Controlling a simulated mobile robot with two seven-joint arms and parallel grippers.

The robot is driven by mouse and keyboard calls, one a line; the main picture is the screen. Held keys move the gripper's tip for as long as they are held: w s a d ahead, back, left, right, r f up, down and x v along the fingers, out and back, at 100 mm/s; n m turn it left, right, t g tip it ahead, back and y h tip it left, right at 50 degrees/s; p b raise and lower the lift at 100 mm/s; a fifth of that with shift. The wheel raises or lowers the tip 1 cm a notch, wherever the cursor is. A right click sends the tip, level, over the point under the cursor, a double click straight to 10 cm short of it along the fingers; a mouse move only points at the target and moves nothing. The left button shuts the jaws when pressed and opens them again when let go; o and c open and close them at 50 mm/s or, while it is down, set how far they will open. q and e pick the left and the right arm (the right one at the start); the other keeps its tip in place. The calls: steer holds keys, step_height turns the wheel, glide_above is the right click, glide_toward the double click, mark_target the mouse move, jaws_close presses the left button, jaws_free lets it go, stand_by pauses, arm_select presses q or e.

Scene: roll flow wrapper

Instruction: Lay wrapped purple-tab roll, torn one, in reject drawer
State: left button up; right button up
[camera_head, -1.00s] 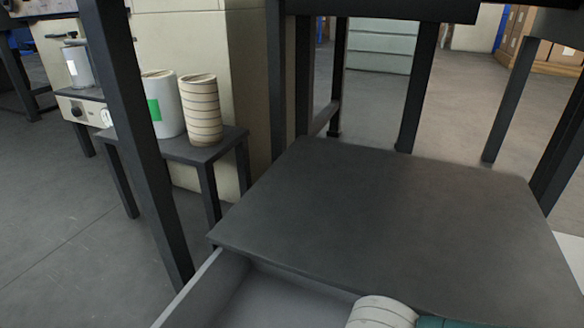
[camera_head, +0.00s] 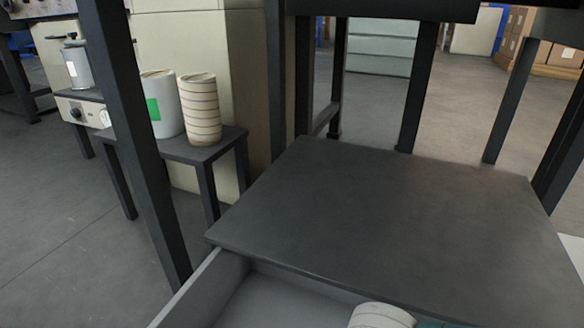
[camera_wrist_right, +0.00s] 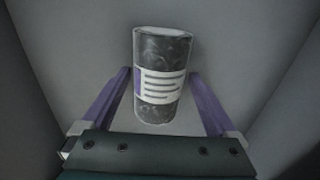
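In the right wrist view a wrapped roll (camera_wrist_right: 163,50) has dark mottled wrapping and a white label with dark lines. A purple tab (camera_wrist_right: 137,82) shows at the label's left edge. My right gripper (camera_wrist_right: 161,74) has its two purple fingers apart, one on each side of the roll. Narrow gaps seem to show between the fingers and the roll. The roll is over or on a grey surface between grey walls. In the head view a grey drawer (camera_head: 203,289) stands open at the bottom.
A dark flat tabletop (camera_head: 380,220) behind the drawer is bare. Dark posts (camera_head: 140,150) stand at its left. A small side table (camera_head: 190,150) holds a white container with a green patch (camera_head: 164,105) and a tan banded stack (camera_head: 201,108).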

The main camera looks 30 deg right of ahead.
steer(key=shift+o, duration=0.2)
step_height(320, 180, up, 10)
steer(key=p, duration=0.8)
